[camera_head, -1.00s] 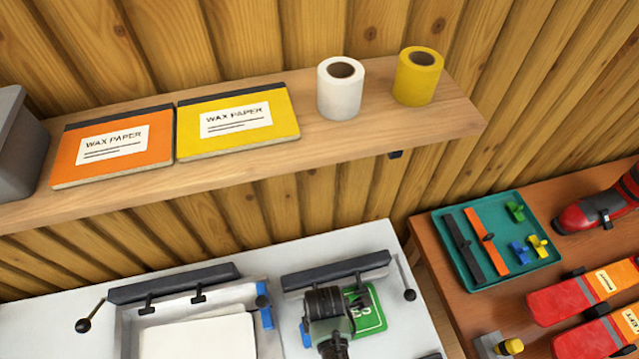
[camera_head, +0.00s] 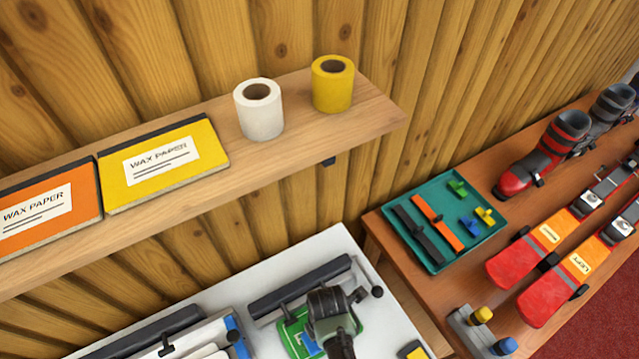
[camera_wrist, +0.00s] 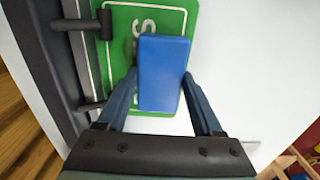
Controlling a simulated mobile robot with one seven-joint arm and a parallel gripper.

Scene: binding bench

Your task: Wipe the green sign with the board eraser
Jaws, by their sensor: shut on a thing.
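The green sign (camera_wrist: 119,52) has a white border and white lettering. It lies flat on a white surface, and in the wrist view the eraser hides part of its right side. The blue board eraser (camera_wrist: 164,62) is between the fingers of my gripper (camera_wrist: 159,78), which is shut on it. The eraser is over the sign; I cannot tell whether it touches. In the head view the sign (camera_head: 292,326) shows left of my arm, which hides much of it. A bit of blue shows there beside the arm.
A dark clamp bar (camera_head: 300,286) runs along the sign's far side. A shelf above the bench (camera_head: 370,118) holds paper rolls and wax paper pads. To the right, a wooden table carries a teal tray (camera_head: 436,262), red skis (camera_head: 516,262) and boots.

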